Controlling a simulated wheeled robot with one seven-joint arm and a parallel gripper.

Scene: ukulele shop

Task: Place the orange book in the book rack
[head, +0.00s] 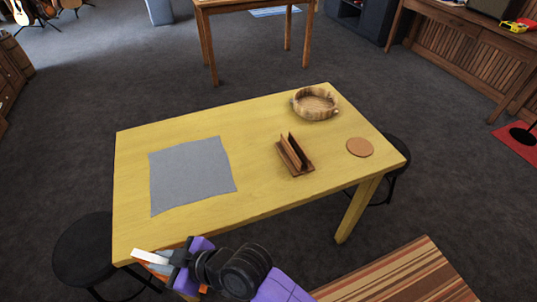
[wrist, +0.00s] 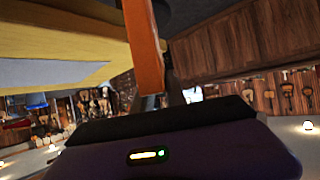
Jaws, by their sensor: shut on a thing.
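The orange book (wrist: 143,45) is a slim upright slab in the wrist view. My gripper (wrist: 150,92) is shut on it. In the head view my gripper (head: 165,260) is at the table's front left edge, with a sliver of orange and a pale piece at its tip; most of the book is hidden there. The book rack (head: 295,158) is a small brown wooden stand with upright dividers. It stands on the yellow table (head: 250,190), right of centre, up and to the right of my gripper. I see no book in the rack.
A grey cloth (head: 192,175) lies on the table's left part. A wooden bowl (head: 315,104) and a round coaster (head: 360,147) are near the rack. Black stools (head: 85,250) stand at the table's ends. A striped surface (head: 410,280) is at the lower right.

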